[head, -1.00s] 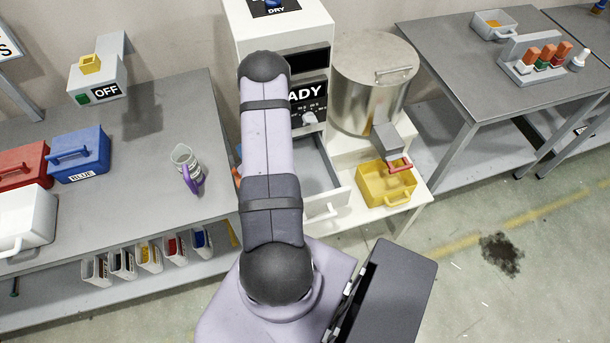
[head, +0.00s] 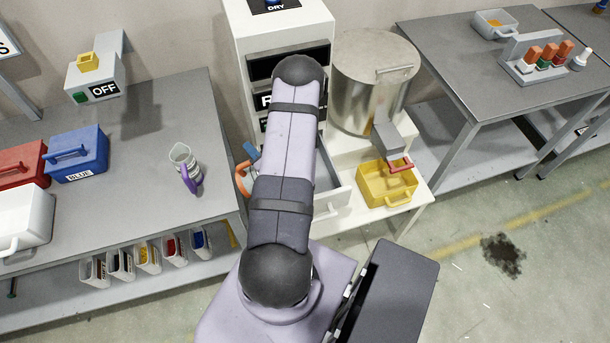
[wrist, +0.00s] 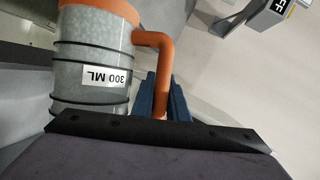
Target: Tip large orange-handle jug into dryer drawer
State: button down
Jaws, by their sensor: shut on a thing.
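The large orange-handle jug shows large in the wrist view (wrist: 92,60), with a 300 ML label, dark bands and greyish contents. My gripper (wrist: 163,100) has its blue fingers shut on the orange handle. In the head view, the orange handle (head: 242,178) shows at the left edge of my arm, and the jug's body is hidden behind the arm. The dryer drawer (head: 333,205) is pulled out below the white dryer (head: 285,25), partly covered by my arm. I cannot tell from these frames how far the jug is tilted.
A purple-handled jug (head: 184,166) stands on the left table (head: 130,215), near blue (head: 78,155) and red (head: 20,163) boxes. A steel drum (head: 372,85) and a yellow bin (head: 388,184) sit right of the drawer.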

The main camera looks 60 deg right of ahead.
jog(key=shift+s+d+m+t+b, duration=0.45)
jog(key=shift+s+d+m, duration=0.25)
jog(key=shift+s+d, duration=0.5)
jog(key=shift+s+d+r+m+t, duration=0.5)
jog(key=shift+s+r+m, duration=0.1)
jog(key=shift+s+r, duration=0.1)
jog(key=shift+s+d+r+m+t, duration=0.35)
jog(key=shift+s+d+r+m, duration=0.25)
jog(key=shift+s+d+m, duration=0.25)
jog(key=shift+s+d+r+m+t, duration=0.15)
jog(key=shift+s+d+m+t, duration=0.05)
jog(key=shift+s+d+m, duration=0.25)
jog(key=shift+s+d+r+m+t, duration=0.2)
jog(key=shift+s+d+m, duration=0.15)
jog(key=shift+s, duration=0.15)
jog(key=w+a+n, duration=0.1)
jog(key=w+a+f+n+g, duration=0.1)
jog(key=w+a, duration=0.1)
jog(key=shift+f+n, duration=0.2)
jog(key=shift+n, duration=0.15)
jog(key=shift+d+f, duration=0.1)
